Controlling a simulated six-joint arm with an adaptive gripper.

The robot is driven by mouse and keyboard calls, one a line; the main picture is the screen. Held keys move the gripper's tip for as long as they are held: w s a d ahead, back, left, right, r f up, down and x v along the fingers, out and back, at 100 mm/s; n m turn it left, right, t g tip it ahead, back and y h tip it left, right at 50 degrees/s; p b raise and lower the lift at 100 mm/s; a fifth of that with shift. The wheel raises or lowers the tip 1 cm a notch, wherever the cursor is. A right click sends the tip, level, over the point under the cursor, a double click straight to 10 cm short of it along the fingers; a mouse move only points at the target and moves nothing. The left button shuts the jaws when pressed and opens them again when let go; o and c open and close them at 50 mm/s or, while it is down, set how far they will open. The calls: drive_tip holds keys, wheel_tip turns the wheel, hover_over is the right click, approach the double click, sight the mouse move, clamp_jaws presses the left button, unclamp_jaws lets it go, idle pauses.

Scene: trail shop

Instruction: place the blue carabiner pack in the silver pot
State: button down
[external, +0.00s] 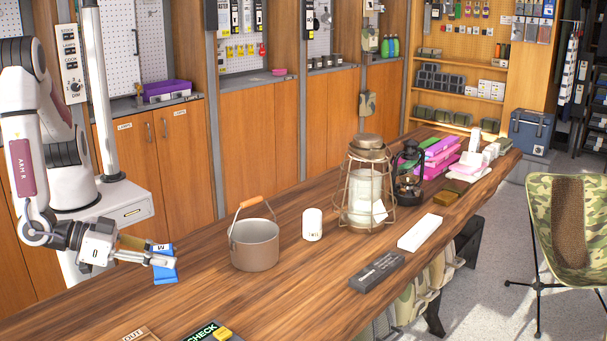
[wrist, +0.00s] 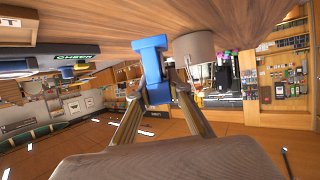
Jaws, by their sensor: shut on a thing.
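The blue carabiner pack (external: 164,264) is between the fingers of my gripper (external: 160,257), at the left part of the counter. In the wrist view the pack (wrist: 153,68) is held between the two fingertips (wrist: 158,92). My gripper is shut on it. The silver pot (external: 254,243) stands upright on the counter to the right of my gripper, with its wire handle and orange grip raised. The pot (wrist: 193,48) also shows just right of the pack in the wrist view. The inside of the pot is mostly hidden.
The wooden counter (external: 290,262) holds a white mug (external: 312,224), a large lantern (external: 368,190), a black lantern (external: 407,172), a dark grey box (external: 376,271) and a white box (external: 419,232) right of the pot. A check sign (external: 203,332) lies near the front edge.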

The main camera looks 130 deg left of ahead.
drive_tip(key=w+a+r+n+g+y, duration=0.1)
drive_tip(key=a+r+n+g, duration=0.2)
drive_tip(key=a+r, duration=0.8)
drive_tip(key=w+a+r+n+g+y, duration=0.1)
drive_tip(key=w+a+r+n+g, duration=0.1)
drive_tip(key=a+r, duration=0.9)
drive_tip(key=a+n+g, duration=0.1)
drive_tip(key=g, duration=0.1)
drive_tip(key=shift+w+a+r+n+g, duration=0.25)
drive_tip(key=shift+a+r+n+g, duration=0.05)
drive_tip(key=shift+n, duration=0.1)
wheel_tip(320, 180, down, 6)
drive_tip(key=shift+f, duration=0.15)
drive_tip(key=shift+f, duration=1.9)
drive_tip(key=shift+f, duration=0.1)
